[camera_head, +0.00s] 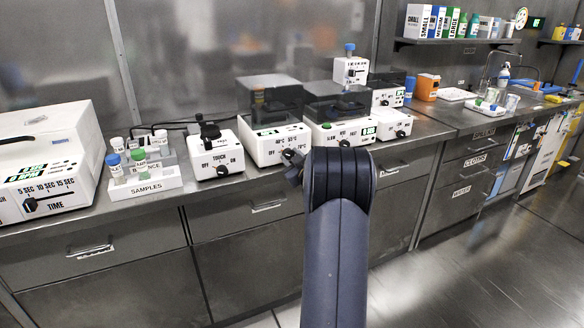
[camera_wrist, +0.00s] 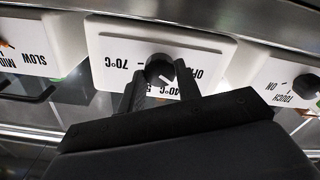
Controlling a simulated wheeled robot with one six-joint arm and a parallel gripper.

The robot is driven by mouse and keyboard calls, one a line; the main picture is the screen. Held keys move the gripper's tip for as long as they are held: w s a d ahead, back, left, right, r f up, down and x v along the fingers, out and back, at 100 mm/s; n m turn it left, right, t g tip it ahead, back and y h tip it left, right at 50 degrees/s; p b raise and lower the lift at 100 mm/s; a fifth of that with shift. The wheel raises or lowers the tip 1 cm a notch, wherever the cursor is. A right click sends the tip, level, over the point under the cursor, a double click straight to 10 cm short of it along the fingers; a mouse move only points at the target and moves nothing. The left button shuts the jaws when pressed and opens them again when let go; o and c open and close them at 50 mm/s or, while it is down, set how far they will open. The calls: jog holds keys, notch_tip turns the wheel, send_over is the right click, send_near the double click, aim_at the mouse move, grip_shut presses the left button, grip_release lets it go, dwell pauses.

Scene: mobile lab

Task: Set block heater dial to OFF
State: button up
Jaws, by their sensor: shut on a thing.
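The block heater (camera_head: 262,150) is a white box with a dark top on the bench in the head view. Its front panel (camera_wrist: 110,45) appears upside down in the wrist view, with 70°C at left, 40°C below and OFF at right. The black dial (camera_wrist: 160,68) sits between my gripper's (camera_wrist: 161,85) two fingers, which are shut on it. A pale mark on the dial points to the lower right, near 40°C; its exact setting is hard to read. In the head view my arm hides part of the panel's right side.
A white TOUCH/ON/OFF device (camera_head: 213,155) stands left of the heater, and a FAST/SLOW device (camera_head: 340,128) stands close on its right. A samples rack (camera_head: 145,185) and a large white timer box (camera_head: 45,165) are further left. Floor at right is clear.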

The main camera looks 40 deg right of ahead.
jog(key=shift+n+b, duration=1.75)
jog(key=shift+n, duration=0.55)
jog(key=o, duration=1)
jog(key=v, duration=1)
jog(key=shift+s+p, duration=0.3)
jog(key=shift+s, duration=0.1)
jog(key=shift+w, duration=0.15)
